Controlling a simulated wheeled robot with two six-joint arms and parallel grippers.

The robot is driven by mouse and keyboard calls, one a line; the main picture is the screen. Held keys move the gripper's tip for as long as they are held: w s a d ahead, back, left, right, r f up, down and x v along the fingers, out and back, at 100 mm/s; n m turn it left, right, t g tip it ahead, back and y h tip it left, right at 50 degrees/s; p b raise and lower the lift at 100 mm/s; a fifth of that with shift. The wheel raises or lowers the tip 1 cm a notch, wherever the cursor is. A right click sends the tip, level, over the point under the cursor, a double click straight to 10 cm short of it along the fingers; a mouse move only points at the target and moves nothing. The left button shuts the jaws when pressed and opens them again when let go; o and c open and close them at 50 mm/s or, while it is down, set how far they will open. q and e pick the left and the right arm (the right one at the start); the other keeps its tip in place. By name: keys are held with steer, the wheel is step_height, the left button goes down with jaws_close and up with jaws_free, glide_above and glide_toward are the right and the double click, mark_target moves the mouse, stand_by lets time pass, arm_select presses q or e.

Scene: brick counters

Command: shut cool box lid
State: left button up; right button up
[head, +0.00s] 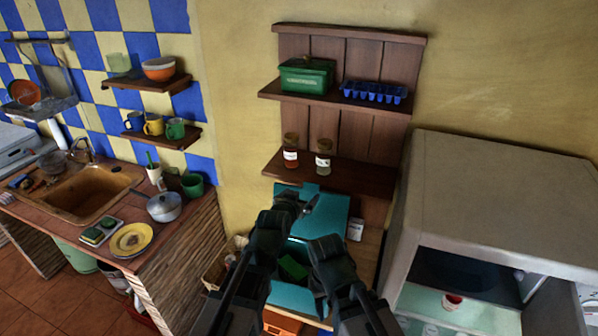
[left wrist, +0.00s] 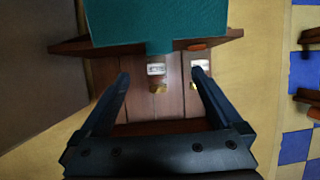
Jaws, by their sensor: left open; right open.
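The teal cool box (head: 290,296) stands open below the wall shelves, partly hidden by my arms. Its lid (head: 335,208) is raised and leans back at the rear. The lid also fills the top middle of the left wrist view (left wrist: 150,22). My left gripper (head: 301,201) is in front of the raised lid, with its fingers open. In the left wrist view its fingers (left wrist: 160,78) are spread, with the lid's edge just beyond them; contact cannot be told. My right gripper (head: 329,252) is lower, over the box's opening, and open. A dark green item (head: 293,267) shows inside.
A wooden shelf (head: 330,173) with two jars (head: 291,150) hangs just above the lid. A higher shelf holds a green box (head: 306,75) and a blue tray (head: 374,92). A grey cabinet (head: 500,200) stands close on the right, a sink counter (head: 105,200) on the left.

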mark_target(311, 185)
arm_select(q)
steer(key=b+x, duration=0.5)
steer(key=x, duration=0.8)
steer(key=shift+w+d+f, duration=0.15)
steer(key=shift+w, duration=0.15)
steer(key=shift+c, duration=0.3)
jaws_close()
